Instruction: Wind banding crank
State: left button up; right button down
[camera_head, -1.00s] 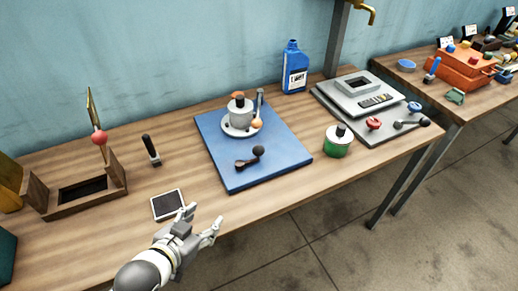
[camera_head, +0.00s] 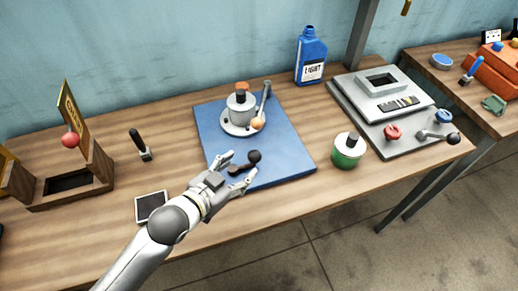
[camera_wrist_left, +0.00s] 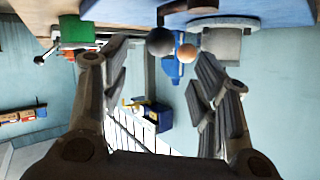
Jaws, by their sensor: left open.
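A dark crank (camera_head: 238,170) with a black ball knob (camera_head: 254,156) sits at the front of the blue board. A second crank (camera_head: 435,135) with a dark ball knob is on the grey plate at the right; I cannot tell which is the banding crank. My left gripper (camera_head: 241,169) is open and empty, its fingers on either side of the nearer crank, with no contact visible. In the left wrist view, the black knob (camera_wrist_left: 159,41) shows between the open fingers (camera_wrist_left: 160,75), beyond the tips. My right gripper is not in view.
On the blue board (camera_head: 290,165) stands a grey pot (camera_head: 241,112) with a lever and orange ball (camera_head: 258,123). A green jar (camera_head: 348,152), blue bottle (camera_head: 311,60), black-handled tool (camera_head: 140,145) and tablet (camera_head: 150,205) stand around it. The front wood right of my arm is clear.

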aim_at(251, 159)
pick_arm(q)
jog(key=x, duration=0.3)
jog(key=shift+w+d+p, duration=0.2)
jog(key=shift+w+p, duration=0.1)
jog(key=x, duration=0.5)
jog(key=shift+w+f, duration=0.15)
jog(key=shift+c, duration=1.6)
grip_shut()
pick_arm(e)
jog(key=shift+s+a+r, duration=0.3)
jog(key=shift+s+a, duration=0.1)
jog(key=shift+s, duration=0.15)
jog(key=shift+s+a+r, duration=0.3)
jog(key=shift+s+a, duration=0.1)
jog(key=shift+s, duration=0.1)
